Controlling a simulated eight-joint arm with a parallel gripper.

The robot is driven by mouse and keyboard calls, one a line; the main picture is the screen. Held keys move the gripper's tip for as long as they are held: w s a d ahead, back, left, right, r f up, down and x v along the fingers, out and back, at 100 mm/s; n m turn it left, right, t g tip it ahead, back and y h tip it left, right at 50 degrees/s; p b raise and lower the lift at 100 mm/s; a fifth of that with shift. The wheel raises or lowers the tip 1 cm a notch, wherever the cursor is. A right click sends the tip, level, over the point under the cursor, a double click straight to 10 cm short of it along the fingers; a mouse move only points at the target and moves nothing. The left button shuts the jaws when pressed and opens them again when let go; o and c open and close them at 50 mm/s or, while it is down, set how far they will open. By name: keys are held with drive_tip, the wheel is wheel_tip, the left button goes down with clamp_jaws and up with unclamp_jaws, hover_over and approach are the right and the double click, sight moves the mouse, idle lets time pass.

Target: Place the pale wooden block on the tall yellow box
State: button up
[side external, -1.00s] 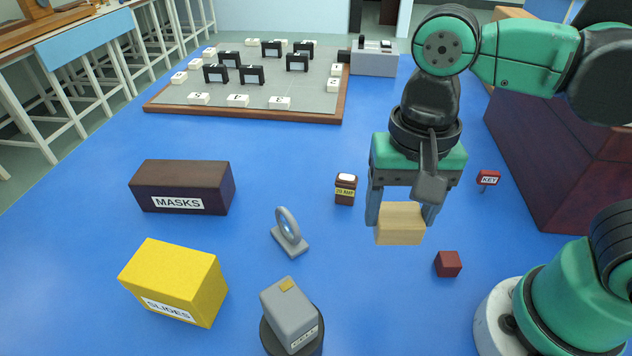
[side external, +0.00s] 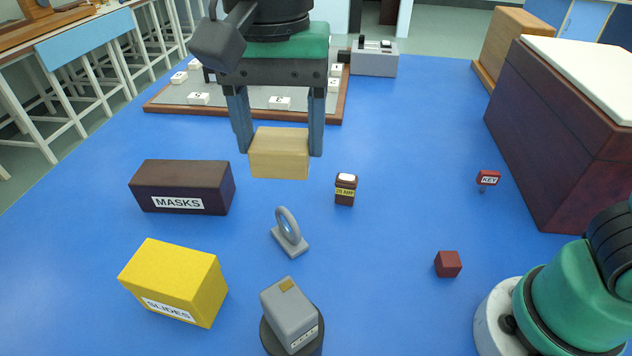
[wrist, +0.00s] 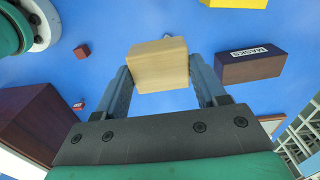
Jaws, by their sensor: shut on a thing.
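My gripper (side external: 280,150) is shut on the pale wooden block (side external: 279,155), which hangs level between the two fingers above the blue table. In the wrist view the block (wrist: 158,65) sits between my fingertips. The yellow box (side external: 173,283), labelled SLIDES, stands at the front left of the table, below and left of my gripper in the side view. Only a piece of the yellow box (wrist: 235,3) shows at the top edge of the wrist view.
The dark MASKS box (side external: 182,187) stands behind the yellow box. A red cube (side external: 447,264) lies to the right. A board with blocks (side external: 240,115) is behind.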

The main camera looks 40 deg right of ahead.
hover_over(189, 270)
wheel_tip(189, 270, down, 5)
drive_tip(key=shift+m, duration=0.4)
drive_tip(key=shift+f, duration=4)
drive_tip(key=shift+f, duration=0.1)
drive_tip(key=o, duration=1.2)
drive_tip(key=shift+o, duration=0.2)
